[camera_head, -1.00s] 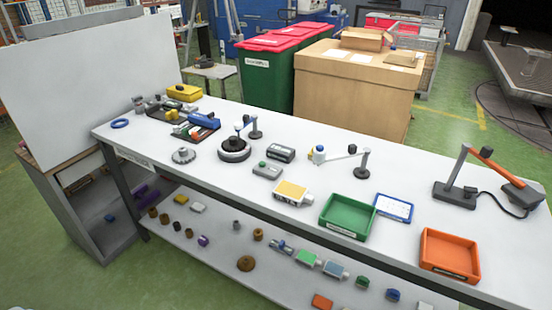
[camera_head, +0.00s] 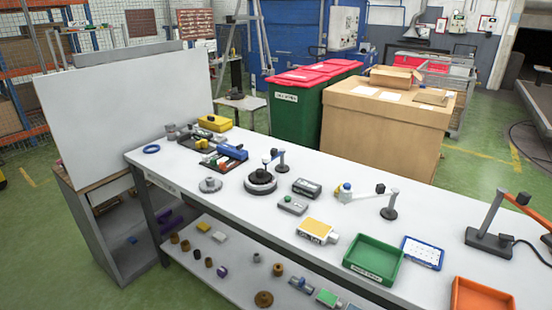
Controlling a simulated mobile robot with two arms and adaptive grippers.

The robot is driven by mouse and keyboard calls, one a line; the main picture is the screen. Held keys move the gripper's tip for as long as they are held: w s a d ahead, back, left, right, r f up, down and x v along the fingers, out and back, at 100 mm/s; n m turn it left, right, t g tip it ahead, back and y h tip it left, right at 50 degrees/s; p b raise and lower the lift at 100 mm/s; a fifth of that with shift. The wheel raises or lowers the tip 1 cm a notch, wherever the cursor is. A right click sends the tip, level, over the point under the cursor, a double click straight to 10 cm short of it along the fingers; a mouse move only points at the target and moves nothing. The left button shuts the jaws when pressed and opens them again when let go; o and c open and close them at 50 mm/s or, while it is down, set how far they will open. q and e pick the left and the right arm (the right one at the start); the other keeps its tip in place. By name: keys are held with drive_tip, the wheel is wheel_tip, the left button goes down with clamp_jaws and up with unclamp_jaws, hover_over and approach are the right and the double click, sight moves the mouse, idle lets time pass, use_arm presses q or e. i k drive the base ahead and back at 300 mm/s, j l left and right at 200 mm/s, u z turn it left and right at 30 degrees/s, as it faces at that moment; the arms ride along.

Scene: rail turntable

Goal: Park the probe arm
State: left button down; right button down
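A round dark turntable (camera_head: 260,183) stands on the white bench. Beside it is a short grey post with a small arm (camera_head: 280,160) that reaches toward the turntable's top. Farther right, a thin light arm (camera_head: 365,194) runs from a dark post stand (camera_head: 389,211) to a small blue-topped white piece (camera_head: 345,192). I cannot tell for certain which of these is the probe arm. Neither of my grippers is in view.
The bench (camera_head: 225,223) also holds a green tray (camera_head: 373,278), an orange tray (camera_head: 480,300), a yellow-topped box (camera_head: 317,231), grey boxes and a lamp-like jointed arm (camera_head: 487,222). Small parts lie on the lower shelf. A whiteboard (camera_head: 130,105) stands at left.

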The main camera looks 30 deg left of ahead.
sight(266, 160)
drive_tip(key=j+u, duration=0.1)
drive_tip(key=u, duration=0.35)
drive_tip(key=i+j+u, duration=0.1)
drive_tip(key=u, duration=0.35)
